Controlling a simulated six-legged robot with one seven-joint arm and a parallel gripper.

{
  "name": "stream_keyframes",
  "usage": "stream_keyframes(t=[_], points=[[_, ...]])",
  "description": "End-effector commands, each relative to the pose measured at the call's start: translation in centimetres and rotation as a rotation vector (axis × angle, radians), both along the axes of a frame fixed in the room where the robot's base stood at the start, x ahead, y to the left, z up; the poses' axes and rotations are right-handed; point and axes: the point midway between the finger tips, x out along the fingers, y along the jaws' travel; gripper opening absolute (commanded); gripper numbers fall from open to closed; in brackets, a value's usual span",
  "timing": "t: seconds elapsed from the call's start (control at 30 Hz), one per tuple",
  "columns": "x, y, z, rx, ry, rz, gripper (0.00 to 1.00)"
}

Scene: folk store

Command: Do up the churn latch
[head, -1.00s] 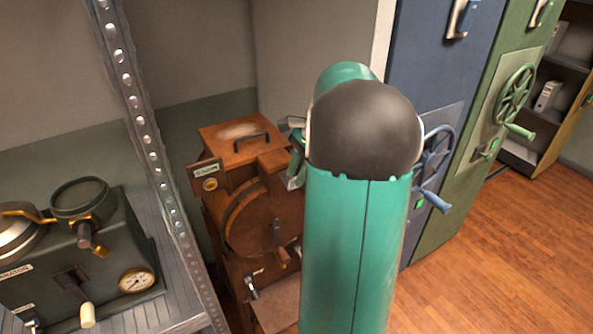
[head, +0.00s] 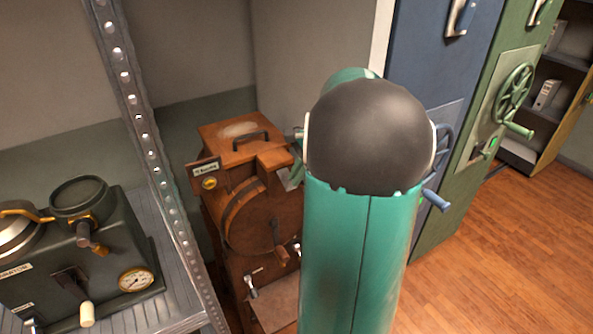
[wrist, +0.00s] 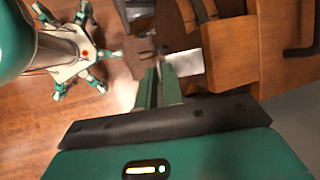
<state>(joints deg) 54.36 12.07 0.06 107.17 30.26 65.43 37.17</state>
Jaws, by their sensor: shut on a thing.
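The wooden churn (head: 235,215) stands against the wall in the head view, with a round banded drum front and a lid (head: 225,128) bearing a dark handle. My gripper (wrist: 159,80) is at the churn's side in the wrist view, its green fingers closed together. A pale metal plate, seemingly part of the latch (wrist: 187,63), shows right at the fingertips. The fingers are shut on a piece there, but its shape is mostly hidden. In the head view my arm covers the churn's right side and nearly all of the gripper.
A metal shelf with a perforated post (head: 150,150) and a dark gauge machine (head: 85,255) stands left of the churn. A blue cabinet (head: 428,75) and a green cabinet (head: 450,190) with handwheels stand to the right. Wooden floor (head: 490,275) lies open at lower right.

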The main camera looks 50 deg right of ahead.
Motion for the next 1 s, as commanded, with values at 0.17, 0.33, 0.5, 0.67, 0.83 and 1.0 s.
stream_keyframes(t=[0.17, 0.33, 0.5, 0.67, 0.83, 1.0], points=[[-0.5, 0.4, -1.2, -0.041, -0.146, -0.001, 0.0], [-0.6, 0.4, -2.4, -0.089, -0.299, -0.003, 0.0], [-0.6, 0.4, -3.6, -0.136, -0.452, -0.004, 0.0], [-0.5, 0.3, -4.7, -0.179, -0.596, -0.005, 0.0], [-0.1, 0.3, -5.8, -0.226, -0.745, -0.004, 0.0], [0.4, 0.2, -6.6, -0.267, -0.873, -0.003, 0.0]])
